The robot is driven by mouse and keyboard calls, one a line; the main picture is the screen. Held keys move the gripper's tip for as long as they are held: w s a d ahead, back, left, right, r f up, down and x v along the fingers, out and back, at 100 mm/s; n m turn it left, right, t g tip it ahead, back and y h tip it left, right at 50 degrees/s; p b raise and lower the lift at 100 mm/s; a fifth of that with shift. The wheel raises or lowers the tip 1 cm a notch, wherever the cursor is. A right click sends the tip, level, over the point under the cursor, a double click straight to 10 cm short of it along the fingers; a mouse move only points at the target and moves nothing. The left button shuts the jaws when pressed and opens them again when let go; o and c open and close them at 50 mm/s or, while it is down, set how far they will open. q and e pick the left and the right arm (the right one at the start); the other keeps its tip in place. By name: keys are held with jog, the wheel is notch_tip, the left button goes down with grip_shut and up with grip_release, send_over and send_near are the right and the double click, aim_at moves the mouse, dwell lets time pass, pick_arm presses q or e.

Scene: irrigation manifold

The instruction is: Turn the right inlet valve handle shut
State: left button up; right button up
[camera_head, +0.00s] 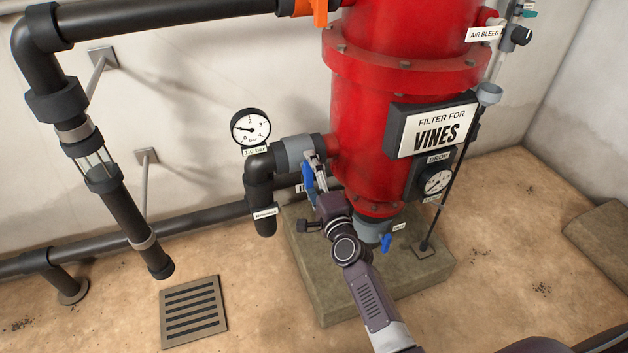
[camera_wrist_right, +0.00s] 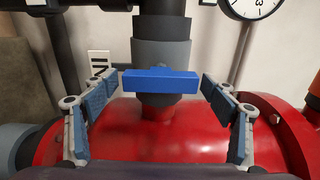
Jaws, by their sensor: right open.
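A blue valve handle (camera_wrist_right: 160,82) sits on a grey valve body (camera_wrist_right: 160,52) in the wrist view, lying crosswise to the dark pipe. It also shows in the head view (camera_head: 308,186), partly hidden by my gripper, on the pipe joining the red filter tank (camera_head: 375,130). A partly hidden label beginning "IN" (camera_wrist_right: 99,64) is beside it. My right gripper (camera_head: 317,170) is open at the handle. Its fingers stand on either side of the handle's ends in the wrist view, with visible gaps. My left gripper is out of view.
A pressure gauge (camera_head: 250,128) stands just left of the valve. A smaller blue handle (camera_head: 386,243) sits below the tank, near my right arm. The tank stands on a concrete plinth (camera_head: 325,300). A floor grate (camera_head: 193,312) and a sight-glass pipe (camera_head: 100,168) are to the left.

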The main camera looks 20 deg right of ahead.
jog(key=s, duration=1.2)
jog(key=shift+d, duration=0.2)
jog(key=shift+a, duration=0.1)
